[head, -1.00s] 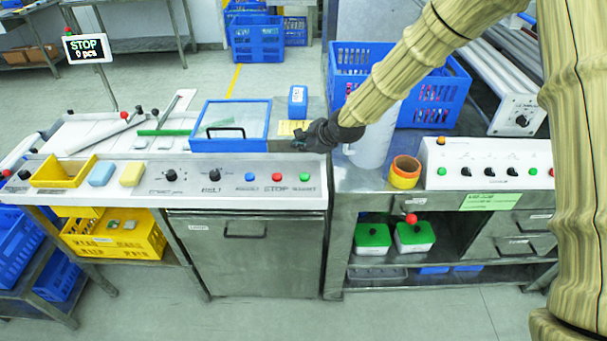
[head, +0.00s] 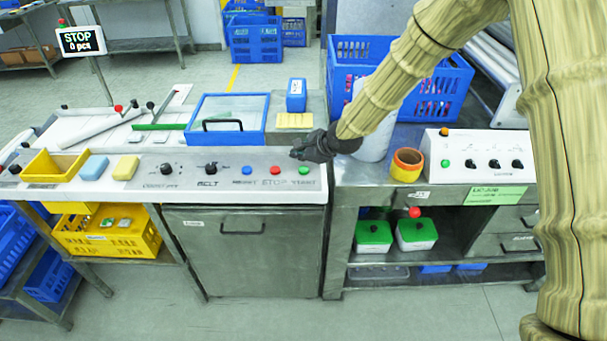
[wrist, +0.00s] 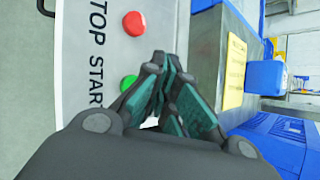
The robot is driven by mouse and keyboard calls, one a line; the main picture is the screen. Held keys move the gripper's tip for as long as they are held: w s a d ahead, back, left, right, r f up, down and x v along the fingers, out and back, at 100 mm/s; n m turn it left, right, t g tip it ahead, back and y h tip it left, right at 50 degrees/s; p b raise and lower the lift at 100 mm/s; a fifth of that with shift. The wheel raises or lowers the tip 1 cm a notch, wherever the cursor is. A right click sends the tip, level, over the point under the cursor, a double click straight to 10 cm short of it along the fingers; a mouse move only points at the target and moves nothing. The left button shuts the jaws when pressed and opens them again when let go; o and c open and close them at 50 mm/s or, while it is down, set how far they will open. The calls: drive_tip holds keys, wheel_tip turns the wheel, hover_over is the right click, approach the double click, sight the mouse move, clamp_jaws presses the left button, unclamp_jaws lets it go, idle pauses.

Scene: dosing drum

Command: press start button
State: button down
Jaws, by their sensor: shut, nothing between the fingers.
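The green start button (head: 304,170) is at the right end of the white control panel (head: 215,190), above the label START. It also shows in the wrist view (wrist: 128,83), just left of my fingertips and partly hidden by them. The red stop button (head: 275,171) is to its left; in the wrist view it is the red button (wrist: 134,23) farther up. My gripper (head: 299,153) is shut and empty, with its fingertips just behind the green button in the head view. In the wrist view my gripper (wrist: 165,65) points past the button; I see no contact.
A blue button (head: 247,171) and black knobs are farther left on the panel. A blue-framed lid (head: 265,120) stands behind, with a blue box (head: 296,95) beside it. An orange tape roll (head: 406,165) and a second control box (head: 475,160) are to the right.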

drive_tip(key=shift+f, duration=1)
